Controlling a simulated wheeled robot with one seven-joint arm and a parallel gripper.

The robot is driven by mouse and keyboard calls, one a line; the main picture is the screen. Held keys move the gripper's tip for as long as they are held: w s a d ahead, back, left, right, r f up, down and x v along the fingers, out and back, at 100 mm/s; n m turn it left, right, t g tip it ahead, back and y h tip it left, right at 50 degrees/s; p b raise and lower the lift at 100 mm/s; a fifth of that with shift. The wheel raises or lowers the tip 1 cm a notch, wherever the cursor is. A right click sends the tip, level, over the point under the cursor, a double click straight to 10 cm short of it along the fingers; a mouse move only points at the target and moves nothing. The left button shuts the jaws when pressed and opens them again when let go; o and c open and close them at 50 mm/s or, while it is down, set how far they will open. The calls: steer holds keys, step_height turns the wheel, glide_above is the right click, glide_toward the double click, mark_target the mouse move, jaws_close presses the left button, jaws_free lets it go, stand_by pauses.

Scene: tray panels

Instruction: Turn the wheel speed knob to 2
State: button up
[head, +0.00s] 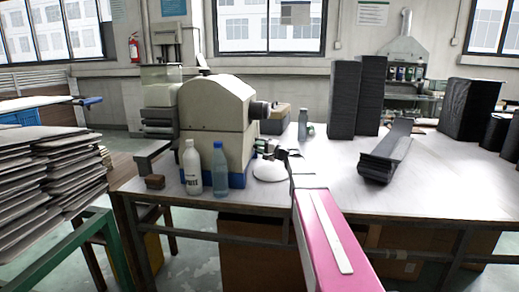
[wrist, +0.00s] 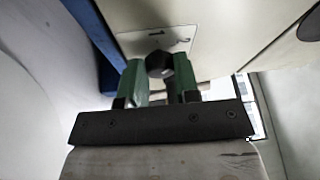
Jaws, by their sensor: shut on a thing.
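The wheel speed knob (wrist: 159,64) is small and dark. It sits on the face of a beige machine (head: 215,120) with a blue base, below a pale plate (wrist: 157,40) marked 1 and 2. In the wrist view my gripper (wrist: 159,75) has one green finger on each side of the knob and is shut on it. I cannot tell which number the knob points to. In the head view my gripper (head: 268,150) is at the machine's right side, and the knob cannot be made out there.
A white bottle (head: 192,168) and a blue bottle (head: 220,170) stand in front of the machine. A white rounded thing (head: 270,171) lies below my gripper. Dark stacks (head: 343,100) and a dark tray stack (head: 387,152) stand to the right on the table (head: 335,180).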

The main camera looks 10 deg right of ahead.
steer(key=shift+r+m+g+h, duration=0.1)
steer(key=shift+m+g+h, duration=0.4)
steer(key=shift+m, duration=1.5)
steer(key=o, duration=0.9)
steer(key=v, duration=1)
steer(key=shift+s+d+r, duration=0.1)
steer(key=shift+s+d, duration=0.15)
steer(key=shift+s, duration=0.1)
